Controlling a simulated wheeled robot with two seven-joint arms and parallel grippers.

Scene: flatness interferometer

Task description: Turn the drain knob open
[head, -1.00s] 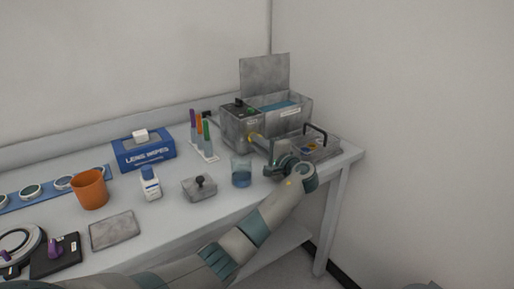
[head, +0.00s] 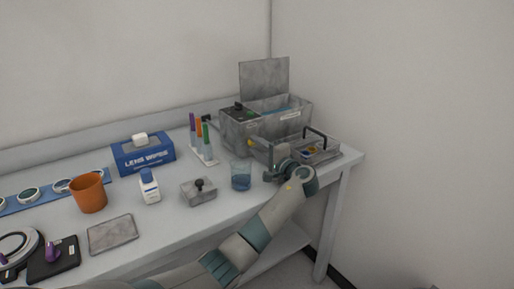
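The grey tank (head: 236,131) stands at the back right of the bench with its lid raised and bluish liquid (head: 291,110) inside. A small yellow part (head: 250,142), which looks like the drain knob, shows low on its front. My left gripper (head: 261,149) reaches up to the tank front, its fingers at or very near the yellow part. The fingers hide part of the knob, and I cannot tell how far they are closed or whether they touch it. My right gripper is not in view.
A grey tray with a dark handle (head: 322,146) stands right of my gripper. A blue beaker (head: 240,176), a knobbed grey block (head: 198,191) and a rack of colored tubes (head: 207,157) stand to the left. The bench's right edge is close.

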